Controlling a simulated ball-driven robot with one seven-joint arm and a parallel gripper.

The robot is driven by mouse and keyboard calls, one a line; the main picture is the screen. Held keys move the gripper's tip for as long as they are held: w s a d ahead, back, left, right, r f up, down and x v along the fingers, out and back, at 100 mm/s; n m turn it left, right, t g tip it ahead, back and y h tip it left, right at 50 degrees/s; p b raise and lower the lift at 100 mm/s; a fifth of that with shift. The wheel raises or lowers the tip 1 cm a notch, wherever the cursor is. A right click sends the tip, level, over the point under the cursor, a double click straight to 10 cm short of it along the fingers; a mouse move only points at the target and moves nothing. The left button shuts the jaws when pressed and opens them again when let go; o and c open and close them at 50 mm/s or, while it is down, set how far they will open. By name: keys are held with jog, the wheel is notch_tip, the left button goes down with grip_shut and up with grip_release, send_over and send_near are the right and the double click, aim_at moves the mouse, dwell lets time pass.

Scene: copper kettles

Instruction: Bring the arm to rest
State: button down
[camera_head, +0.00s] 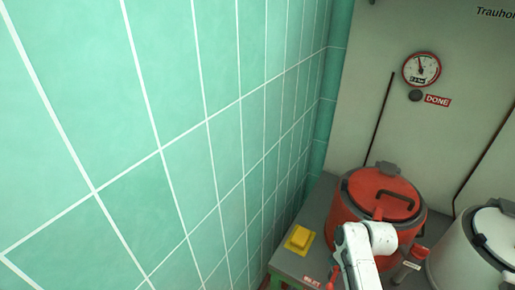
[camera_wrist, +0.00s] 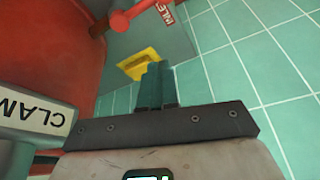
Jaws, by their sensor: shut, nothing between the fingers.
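My gripper (camera_wrist: 158,72) shows in the wrist view with its two teal fingers together and nothing between them. In the head view my white arm (camera_head: 360,256) stands in front of the red kettle (camera_head: 385,187). My gripper cannot be made out in the head view.
A whitish kettle (camera_head: 484,246) stands at the right. A red handle (camera_wrist: 121,22) and a part labelled CLAM (camera_wrist: 30,118) are near my gripper. A green tiled wall (camera_head: 170,130) bounds the left.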

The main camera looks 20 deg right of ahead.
jog(key=s+a+r+m+g, duration=0.1)
jog(key=s+a, duration=0.2)
jog(key=s, duration=0.5)
jog(key=s+a+r+m+g+h, duration=0.1)
jog(key=s+a, duration=0.3)
jog(key=s, duration=0.4)
jog(key=s+a+r+m, duration=0.2)
jog(key=s+a+r, duration=0.1)
jog(key=s, duration=0.6)
jog(key=shift+a+g, duration=0.4)
